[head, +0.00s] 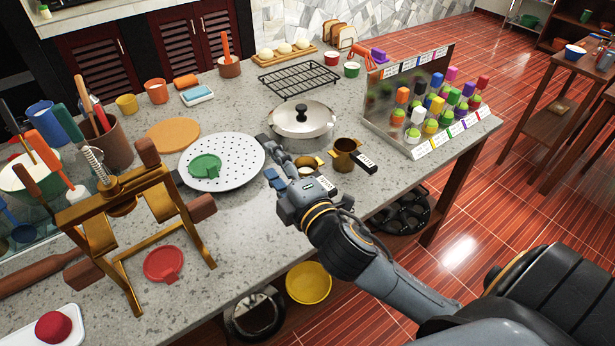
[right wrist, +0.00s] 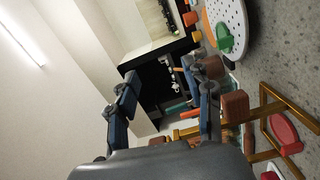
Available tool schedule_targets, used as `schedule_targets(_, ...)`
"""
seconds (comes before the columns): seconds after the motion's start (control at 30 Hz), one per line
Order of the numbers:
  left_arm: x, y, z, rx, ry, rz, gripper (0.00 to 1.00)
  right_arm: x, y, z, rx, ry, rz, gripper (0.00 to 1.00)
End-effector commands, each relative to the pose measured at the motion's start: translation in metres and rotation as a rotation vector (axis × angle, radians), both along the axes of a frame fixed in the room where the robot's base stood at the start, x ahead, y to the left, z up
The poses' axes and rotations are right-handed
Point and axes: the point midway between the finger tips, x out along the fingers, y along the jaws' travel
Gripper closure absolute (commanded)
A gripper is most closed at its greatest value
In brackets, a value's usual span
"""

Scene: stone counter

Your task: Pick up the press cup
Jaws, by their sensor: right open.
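A golden press frame (head: 158,208) with brown grips and a spring stands on the counter at left. A small golden cup-like part (head: 121,206) sits in its middle; I cannot tell if it is the press cup. Two brass cups with black labelled handles, one of them here (head: 345,150), stand right of my right gripper (head: 268,160). The gripper is open and empty, above the counter between the white perforated plate (head: 228,178) and these cups. Its two fingers also show apart in the right wrist view (right wrist: 163,78). My left gripper is not in view.
A green disc (head: 204,167) lies on the plate and a red one (head: 163,264) near the press. A lidded pot (head: 302,122) stands behind the gripper. A bottle rack (head: 420,115) is at right. The front middle counter is clear.

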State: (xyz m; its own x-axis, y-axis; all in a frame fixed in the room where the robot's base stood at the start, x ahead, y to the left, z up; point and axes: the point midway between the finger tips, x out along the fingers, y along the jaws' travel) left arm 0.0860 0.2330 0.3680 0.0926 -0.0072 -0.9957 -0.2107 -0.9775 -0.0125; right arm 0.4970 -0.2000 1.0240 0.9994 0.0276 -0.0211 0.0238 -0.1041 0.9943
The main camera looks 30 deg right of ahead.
Motion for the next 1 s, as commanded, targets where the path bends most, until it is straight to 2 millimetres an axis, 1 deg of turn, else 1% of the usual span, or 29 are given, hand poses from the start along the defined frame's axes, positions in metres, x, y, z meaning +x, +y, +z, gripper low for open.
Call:
schedule_targets(0.03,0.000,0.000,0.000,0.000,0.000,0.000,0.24,0.008,0.013,0.034,-0.161,-0.137,0.063,0.49)
schedule_targets(0.07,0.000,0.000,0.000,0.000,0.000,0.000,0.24,0.009,0.024,0.053,-0.269,-0.224,0.101,0.49)
schedule_targets(0.1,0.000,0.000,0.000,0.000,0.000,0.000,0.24,0.009,0.039,0.077,-0.416,-0.342,0.147,0.49)
schedule_targets(0.13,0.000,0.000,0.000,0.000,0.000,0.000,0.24,0.007,0.051,0.092,-0.529,-0.429,0.179,0.49)
schedule_targets(0.17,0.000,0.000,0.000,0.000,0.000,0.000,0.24,0.003,0.063,0.105,-0.640,-0.516,0.209,0.49)
schedule_targets(0.2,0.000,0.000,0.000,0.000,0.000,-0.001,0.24,-0.003,0.080,0.119,-0.793,-0.631,0.245,0.49)
schedule_targets(0.27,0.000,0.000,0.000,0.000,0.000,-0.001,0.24,-0.016,0.104,0.133,-1.022,-0.805,0.292,0.49)
schedule_targets(0.3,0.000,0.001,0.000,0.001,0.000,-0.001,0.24,-0.025,0.119,0.137,-1.176,-0.920,0.321,0.49)
schedule_targets(0.37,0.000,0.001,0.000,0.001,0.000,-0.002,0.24,-0.038,0.138,0.135,-1.410,-1.091,0.360,0.49)
schedule_targets(0.4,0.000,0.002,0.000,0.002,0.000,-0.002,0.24,-0.046,0.148,0.129,-1.565,-1.203,0.385,0.49)
schedule_targets(0.47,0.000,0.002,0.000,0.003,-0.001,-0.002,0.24,-0.056,0.158,0.114,-1.795,-1.370,0.425,0.49)
schedule_targets(0.5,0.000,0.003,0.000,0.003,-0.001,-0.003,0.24,-0.060,0.160,0.101,-1.948,-1.479,0.454,0.49)
schedule_targets(0.57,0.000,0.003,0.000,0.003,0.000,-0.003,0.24,-0.063,0.157,0.077,-2.173,-1.640,0.506,0.49)
schedule_targets(0.6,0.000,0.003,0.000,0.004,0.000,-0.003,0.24,-0.063,0.149,0.061,-2.321,-1.745,0.548,0.49)
schedule_targets(0.63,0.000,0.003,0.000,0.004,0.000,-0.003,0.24,-0.061,0.141,0.048,-2.427,-1.821,0.587,0.49)
schedule_targets(0.67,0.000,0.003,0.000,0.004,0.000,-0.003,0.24,-0.058,0.130,0.036,2.399,1.798,-0.595,0.49)
schedule_targets(0.7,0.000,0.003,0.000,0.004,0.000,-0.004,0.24,-0.054,0.112,0.021,2.257,1.690,-0.595,0.49)
schedule_targets(0.77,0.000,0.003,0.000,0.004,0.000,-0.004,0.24,-0.044,0.078,0.001,2.047,1.535,-0.605,0.49)
schedule_targets(0.8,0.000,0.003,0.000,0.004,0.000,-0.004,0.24,-0.038,0.053,-0.008,1.913,1.438,-0.619,0.49)
schedule_targets(0.87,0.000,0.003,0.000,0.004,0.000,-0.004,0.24,-0.029,0.012,-0.017,1.731,1.312,-0.653,0.49)
schedule_targets(0.9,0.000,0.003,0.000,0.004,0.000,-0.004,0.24,-0.024,-0.014,-0.020,1.623,1.240,-0.680,0.49)
schedule_targets(1.0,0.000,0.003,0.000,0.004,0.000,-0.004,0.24,-0.018,-0.071,-0.019,1.411,1.104,-0.747,0.49)
